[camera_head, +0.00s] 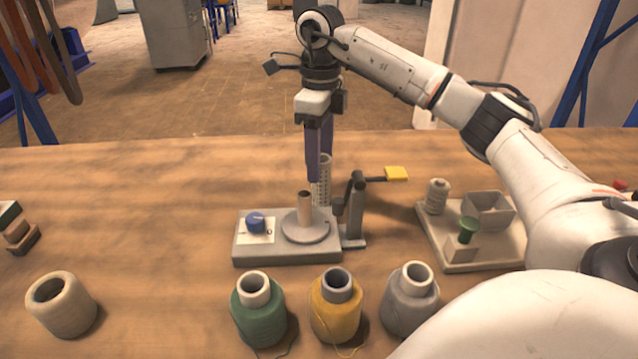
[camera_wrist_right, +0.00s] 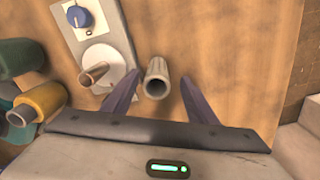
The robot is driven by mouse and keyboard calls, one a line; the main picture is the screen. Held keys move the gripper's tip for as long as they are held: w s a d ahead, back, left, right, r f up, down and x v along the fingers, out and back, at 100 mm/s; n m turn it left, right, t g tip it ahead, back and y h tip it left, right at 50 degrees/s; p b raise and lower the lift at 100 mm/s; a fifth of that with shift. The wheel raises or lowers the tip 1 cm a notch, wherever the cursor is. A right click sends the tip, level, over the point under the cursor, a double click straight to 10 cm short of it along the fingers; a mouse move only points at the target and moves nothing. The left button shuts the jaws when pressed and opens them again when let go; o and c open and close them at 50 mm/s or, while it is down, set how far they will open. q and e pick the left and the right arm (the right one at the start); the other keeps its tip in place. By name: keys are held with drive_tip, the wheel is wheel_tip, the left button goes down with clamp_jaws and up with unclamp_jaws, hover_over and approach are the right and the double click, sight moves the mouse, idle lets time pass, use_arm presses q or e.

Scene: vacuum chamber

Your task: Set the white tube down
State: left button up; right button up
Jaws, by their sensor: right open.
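The white tube (camera_head: 322,185) is greyish and perforated and appears upright behind the grey winder base; its foot is hidden in the head view. In the right wrist view I look down on the tube's open end (camera_wrist_right: 155,86). My right gripper (camera_head: 318,167) points down from above at the tube. Its jaws (camera_wrist_right: 159,76) are open, one finger on each side of the tube, with gaps showing. My left gripper is not in view.
The winder base (camera_head: 270,255) has a blue knob (camera_head: 256,222), a brown spindle (camera_head: 305,208) and a post (camera_head: 355,210) with a yellow flag. Green, yellow and grey spools stand in front. A tray (camera_head: 475,265) is at right. The table left of the base is mostly clear.

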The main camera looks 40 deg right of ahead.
sight(321, 183)
drive_tip(key=f, duration=0.4)
drive_tip(key=shift+s+a+f, duration=0.15)
drive_tip(key=shift+s+f, duration=0.1)
drive_tip(key=shift+f, duration=0.1)
drive_tip(key=c, duration=1.2)
